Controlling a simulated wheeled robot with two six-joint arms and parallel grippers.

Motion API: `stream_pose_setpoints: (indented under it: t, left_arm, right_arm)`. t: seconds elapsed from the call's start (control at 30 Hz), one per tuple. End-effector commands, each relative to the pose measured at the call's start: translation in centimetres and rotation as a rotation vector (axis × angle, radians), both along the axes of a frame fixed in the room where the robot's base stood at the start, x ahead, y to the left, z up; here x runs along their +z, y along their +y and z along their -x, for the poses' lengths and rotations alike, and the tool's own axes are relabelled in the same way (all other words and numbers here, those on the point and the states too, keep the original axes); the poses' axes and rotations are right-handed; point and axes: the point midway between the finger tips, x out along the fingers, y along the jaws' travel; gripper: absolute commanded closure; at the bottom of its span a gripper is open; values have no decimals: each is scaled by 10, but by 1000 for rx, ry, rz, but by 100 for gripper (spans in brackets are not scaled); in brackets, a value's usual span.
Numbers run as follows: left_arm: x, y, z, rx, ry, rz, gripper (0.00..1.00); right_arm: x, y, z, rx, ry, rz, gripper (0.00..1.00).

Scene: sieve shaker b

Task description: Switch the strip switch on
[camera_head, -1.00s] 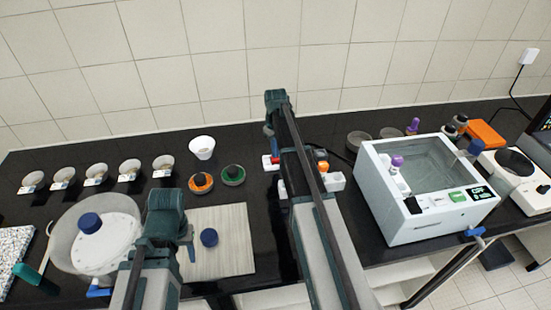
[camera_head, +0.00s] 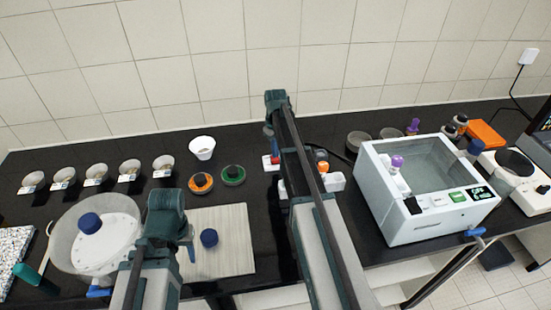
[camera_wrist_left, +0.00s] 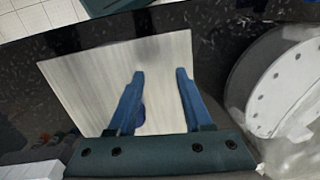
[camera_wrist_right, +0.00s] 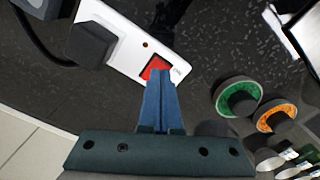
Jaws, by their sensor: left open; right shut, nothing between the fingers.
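The power strip is white, with a red rocker switch at one end. The strip (camera_wrist_right: 125,45) and its red switch (camera_wrist_right: 155,66) show in the right wrist view; a dark plug (camera_wrist_right: 90,43) sits in the strip. My right gripper (camera_wrist_right: 161,73) is shut and empty, its tips at the red switch and hiding part of it. I cannot tell whether they touch or which way the rocker is tilted. In the head view my right arm hides the middle of the strip (camera_head: 336,181). My left gripper (camera_wrist_left: 160,73) is open and empty above a pale board (camera_wrist_left: 90,80).
Green (camera_head: 233,174) and orange (camera_head: 200,183) ringed dark items lie left of the strip. A white machine (camera_head: 405,225) stands to its right. A blue-capped round container (camera_head: 120,255) is at left. Several small bowls line the back left. A blue knob (camera_head: 209,237) is on the board.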

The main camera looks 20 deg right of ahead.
Motion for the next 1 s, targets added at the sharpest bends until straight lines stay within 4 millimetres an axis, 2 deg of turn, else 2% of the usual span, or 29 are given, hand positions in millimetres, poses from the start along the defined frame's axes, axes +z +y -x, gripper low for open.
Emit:
stream_pose_setpoints:
  t: [1.0]
  left_arm:
    - [-8,0,0,0,0,0,50]
  right_arm:
    - [-8,0,0,0,0,0,100]
